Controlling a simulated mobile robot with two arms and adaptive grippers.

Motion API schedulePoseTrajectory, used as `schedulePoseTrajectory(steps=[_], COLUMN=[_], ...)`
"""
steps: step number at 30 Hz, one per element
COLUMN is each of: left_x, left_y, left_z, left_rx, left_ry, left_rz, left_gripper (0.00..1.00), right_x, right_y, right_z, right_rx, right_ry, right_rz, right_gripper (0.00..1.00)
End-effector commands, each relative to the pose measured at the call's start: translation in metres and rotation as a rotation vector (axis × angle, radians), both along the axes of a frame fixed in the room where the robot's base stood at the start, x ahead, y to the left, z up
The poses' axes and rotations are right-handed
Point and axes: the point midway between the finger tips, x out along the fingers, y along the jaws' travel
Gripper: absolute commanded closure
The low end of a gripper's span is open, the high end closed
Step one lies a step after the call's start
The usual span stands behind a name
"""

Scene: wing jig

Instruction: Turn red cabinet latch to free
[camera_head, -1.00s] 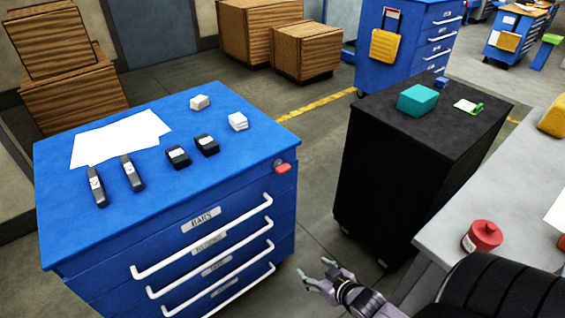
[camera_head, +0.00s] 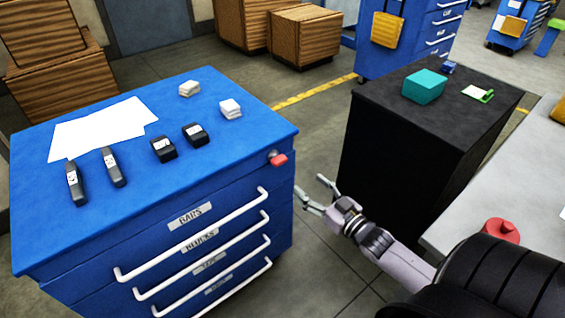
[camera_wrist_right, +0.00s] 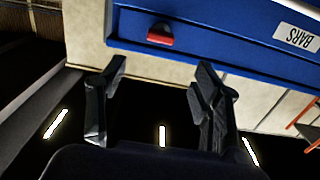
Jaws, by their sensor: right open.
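The red latch (camera_head: 278,160) sits at the top right corner of the blue cabinet's (camera_head: 235,190) drawer front. It also shows in the right wrist view (camera_wrist_right: 160,34), ahead of the fingers and between their lines. My right gripper (camera_head: 312,195) is open and empty, to the right of and below the latch in the head view, apart from it. In the right wrist view its two dark fingers (camera_wrist_right: 160,95) are spread wide, with nothing between them. My left gripper is not in view.
White drawer handles (camera_head: 190,235) stick out from the cabinet front. A black cabinet (camera_head: 410,140) stands behind my right arm, and a grey bench (camera_head: 490,180) is at the right with a red round item (camera_head: 502,230). Floor shows between the cabinets.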

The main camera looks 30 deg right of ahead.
Motion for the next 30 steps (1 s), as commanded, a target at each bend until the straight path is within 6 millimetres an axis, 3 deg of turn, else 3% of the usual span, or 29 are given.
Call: schedulePoseTrajectory(steps=[6, 15, 21, 30], left_x=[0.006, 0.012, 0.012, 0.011], left_y=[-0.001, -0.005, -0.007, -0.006], left_z=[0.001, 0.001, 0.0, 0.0], left_rx=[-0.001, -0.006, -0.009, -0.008], left_ry=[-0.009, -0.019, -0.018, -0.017], left_rz=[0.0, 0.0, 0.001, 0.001], left_gripper=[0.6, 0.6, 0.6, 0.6], right_x=[0.049, 0.106, 0.126, 0.13], right_y=[0.003, 0.008, 0.01, 0.01], right_z=[0.002, 0.001, 0.0, -0.001], right_rx=[-0.001, 0.0, 0.0, 0.0], right_ry=[-0.004, -0.001, 0.0, 0.002], right_rz=[0.0, -0.001, 0.0, 0.0], right_gripper=[0.4, 0.4, 0.4, 0.4])
